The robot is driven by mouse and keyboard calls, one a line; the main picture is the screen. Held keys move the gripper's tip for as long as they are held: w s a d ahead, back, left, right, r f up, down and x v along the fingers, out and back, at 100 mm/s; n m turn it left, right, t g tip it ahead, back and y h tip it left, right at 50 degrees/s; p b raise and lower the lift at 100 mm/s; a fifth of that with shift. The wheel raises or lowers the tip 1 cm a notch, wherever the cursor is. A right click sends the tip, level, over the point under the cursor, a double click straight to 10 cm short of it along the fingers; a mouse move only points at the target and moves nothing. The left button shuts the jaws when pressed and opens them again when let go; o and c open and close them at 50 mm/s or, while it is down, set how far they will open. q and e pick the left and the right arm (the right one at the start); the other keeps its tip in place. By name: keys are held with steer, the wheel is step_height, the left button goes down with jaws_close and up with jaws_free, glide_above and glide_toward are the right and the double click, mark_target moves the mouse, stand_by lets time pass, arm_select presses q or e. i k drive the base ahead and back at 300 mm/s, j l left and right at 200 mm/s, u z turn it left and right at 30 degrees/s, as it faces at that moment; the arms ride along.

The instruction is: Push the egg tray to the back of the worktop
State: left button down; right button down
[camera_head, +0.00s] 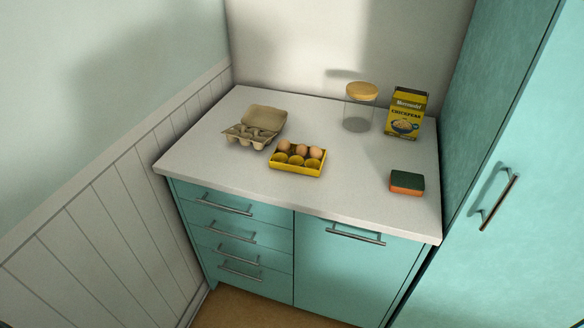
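A yellow egg tray (296,170) sits near the middle of the worktop, closer to its front edge than to the wall. It holds three brown eggs (301,150) in its back row; the front row of cups looks empty. The worktop (340,180) is pale and speckled, and its back edge meets the wall. Neither of my grippers shows in the head view.
An open grey egg carton (262,122) stands left of and behind the tray. A glass jar with a wooden lid (360,107) and a yellow chickpeas box (405,113) stand at the back right. A green and orange sponge (407,183) lies front right. Clear worktop lies behind the tray.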

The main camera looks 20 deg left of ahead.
mark_target(279, 161)
steer(key=i+l, duration=0.15)
steer(key=l, duration=0.15)
steer(key=i+l, duration=0.15)
steer(key=l, duration=0.2)
steer(key=u, duration=2.75)
steer(key=k+l, duration=0.05)
